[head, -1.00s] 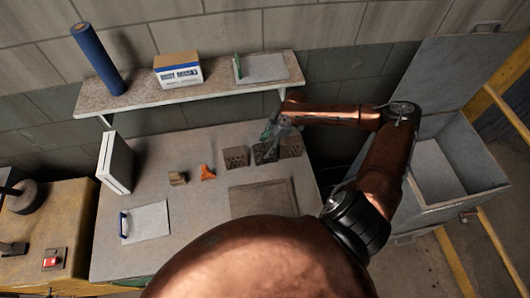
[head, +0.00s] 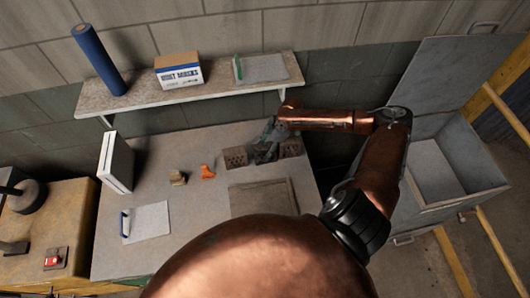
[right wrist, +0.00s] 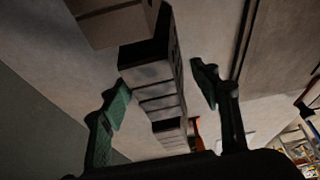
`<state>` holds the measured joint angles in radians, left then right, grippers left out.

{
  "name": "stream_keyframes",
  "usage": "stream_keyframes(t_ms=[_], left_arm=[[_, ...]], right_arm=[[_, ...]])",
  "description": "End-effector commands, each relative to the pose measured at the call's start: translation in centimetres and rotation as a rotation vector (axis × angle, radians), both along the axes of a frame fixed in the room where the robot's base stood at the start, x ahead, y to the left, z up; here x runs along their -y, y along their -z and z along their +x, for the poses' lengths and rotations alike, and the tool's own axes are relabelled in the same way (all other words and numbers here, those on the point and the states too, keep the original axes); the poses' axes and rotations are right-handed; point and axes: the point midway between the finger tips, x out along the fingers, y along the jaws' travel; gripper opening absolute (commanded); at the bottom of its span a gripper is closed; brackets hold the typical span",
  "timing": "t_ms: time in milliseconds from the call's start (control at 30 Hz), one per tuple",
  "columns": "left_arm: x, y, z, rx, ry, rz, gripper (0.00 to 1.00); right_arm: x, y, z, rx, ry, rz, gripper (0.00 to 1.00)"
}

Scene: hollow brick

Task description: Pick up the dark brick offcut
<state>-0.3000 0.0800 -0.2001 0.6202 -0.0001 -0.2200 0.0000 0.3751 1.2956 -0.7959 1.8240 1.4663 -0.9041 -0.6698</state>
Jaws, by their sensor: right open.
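Three hollow brick offcuts stand in a row at the back right of the bench. The dark brick offcut (head: 262,156) is the middle one, mostly hidden by my right gripper (head: 268,140) in the head view. In the right wrist view, a slotted block (right wrist: 155,85), seemingly the dark offcut, lies between the spread green fingertips (right wrist: 158,95). My right gripper is open; I cannot tell whether either finger touches the block. My left gripper is not in view.
Paler offcuts stand close on the left (head: 235,157) and right (head: 291,147). An orange piece (head: 207,171) and a small tan block (head: 178,178) lie further left. A flat grey-brown mat (head: 262,199) lies in front. A shelf (head: 215,95) overhangs the back; an open metal bin (head: 480,185) stands right.

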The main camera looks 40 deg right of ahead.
Motion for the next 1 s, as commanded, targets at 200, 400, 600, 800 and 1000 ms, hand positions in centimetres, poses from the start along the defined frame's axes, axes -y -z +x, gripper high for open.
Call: stream_keyframes(t_ms=[200,400,600,800,1000], left_arm=[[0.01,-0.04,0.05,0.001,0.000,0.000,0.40],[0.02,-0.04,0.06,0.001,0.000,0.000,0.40],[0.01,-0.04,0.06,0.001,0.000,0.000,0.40],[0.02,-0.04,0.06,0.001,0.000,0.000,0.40],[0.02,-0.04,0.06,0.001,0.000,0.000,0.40]], right_arm=[[0.01,0.06,0.00,0.000,0.000,0.000,0.57],[0.00,0.05,0.00,0.000,0.000,0.000,0.48],[-0.01,0.05,0.00,0.000,0.000,0.000,0.34],[-0.02,0.04,0.02,0.000,-0.001,0.000,0.20],[-0.03,0.03,0.02,0.000,-0.001,0.000,0.06]])
